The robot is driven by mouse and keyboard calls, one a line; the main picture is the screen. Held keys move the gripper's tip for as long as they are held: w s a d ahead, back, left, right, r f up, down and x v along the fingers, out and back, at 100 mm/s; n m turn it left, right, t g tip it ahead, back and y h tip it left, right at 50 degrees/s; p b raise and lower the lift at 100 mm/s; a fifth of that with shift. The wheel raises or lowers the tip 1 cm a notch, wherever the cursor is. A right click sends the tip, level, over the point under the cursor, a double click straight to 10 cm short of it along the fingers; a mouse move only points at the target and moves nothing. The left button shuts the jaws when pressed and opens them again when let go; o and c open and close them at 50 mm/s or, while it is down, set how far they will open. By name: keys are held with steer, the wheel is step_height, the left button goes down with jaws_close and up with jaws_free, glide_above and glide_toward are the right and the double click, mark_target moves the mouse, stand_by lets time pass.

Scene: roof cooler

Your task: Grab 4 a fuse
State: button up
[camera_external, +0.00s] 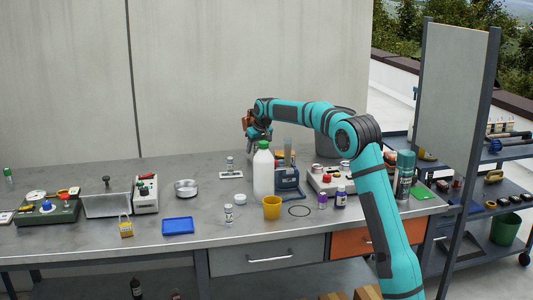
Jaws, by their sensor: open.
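I cannot make out a fuse for certain among the small items on the grey workbench (185,248). My gripper (258,137) hangs above the back middle of the bench, just behind and above a white bottle with a green cap (263,178). It is open, and I see nothing held in it. The fingertips are small in this view and lie close to the bottle's cap. Whatever lies directly behind the bottle is hidden.
A green spray can (404,176) stands right. The bench's front-left strip is clear.

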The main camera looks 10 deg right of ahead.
steer(key=shift+c, duration=0.2)
jaws_close()
steer(key=shift+r, duration=0.1)
